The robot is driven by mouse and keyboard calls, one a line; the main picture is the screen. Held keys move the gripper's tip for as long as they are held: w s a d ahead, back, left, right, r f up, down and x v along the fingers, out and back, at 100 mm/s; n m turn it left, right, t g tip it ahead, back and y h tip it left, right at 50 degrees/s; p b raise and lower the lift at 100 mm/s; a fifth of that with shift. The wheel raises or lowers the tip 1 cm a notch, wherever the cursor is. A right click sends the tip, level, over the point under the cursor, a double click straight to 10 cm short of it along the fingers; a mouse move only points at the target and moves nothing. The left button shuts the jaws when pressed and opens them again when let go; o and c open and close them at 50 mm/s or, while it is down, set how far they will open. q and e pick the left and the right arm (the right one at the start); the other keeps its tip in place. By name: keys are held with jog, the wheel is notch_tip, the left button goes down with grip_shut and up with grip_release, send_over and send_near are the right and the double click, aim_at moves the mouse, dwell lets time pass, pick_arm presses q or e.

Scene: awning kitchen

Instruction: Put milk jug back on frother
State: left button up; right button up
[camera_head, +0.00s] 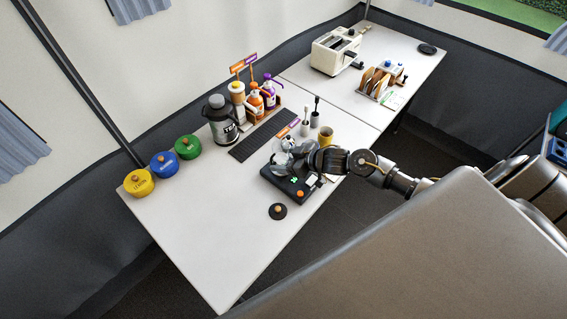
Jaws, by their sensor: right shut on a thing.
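The frother base (277,179) is a black unit with a green light and an orange button, standing on the white table. The milk jug (281,159) is silver and small in view, at the back part of the base. My right gripper (296,160) comes in from the right and is shut on the jug. The gripper partly hides the jug, and I cannot tell whether the jug is seated on the base or held just above it. My left gripper is not in view.
A black lid with an orange knob (278,211) lies in front of the base. A yellow cup (326,136) is close behind my gripper. The table's front left (205,225) is clear.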

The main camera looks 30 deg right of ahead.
aim_at(284, 164)
jog(key=shift+w+d+f, duration=0.1)
jog(key=shift+w+f, duration=0.15)
jog(key=shift+f, duration=0.05)
notch_tip(284, 164, down, 3)
jog(key=shift+w+f, duration=0.1)
jog(key=shift+f, duration=0.15)
jog(key=o, duration=1.1)
jog(key=shift+f, duration=0.1)
jog(key=shift+o, duration=0.2)
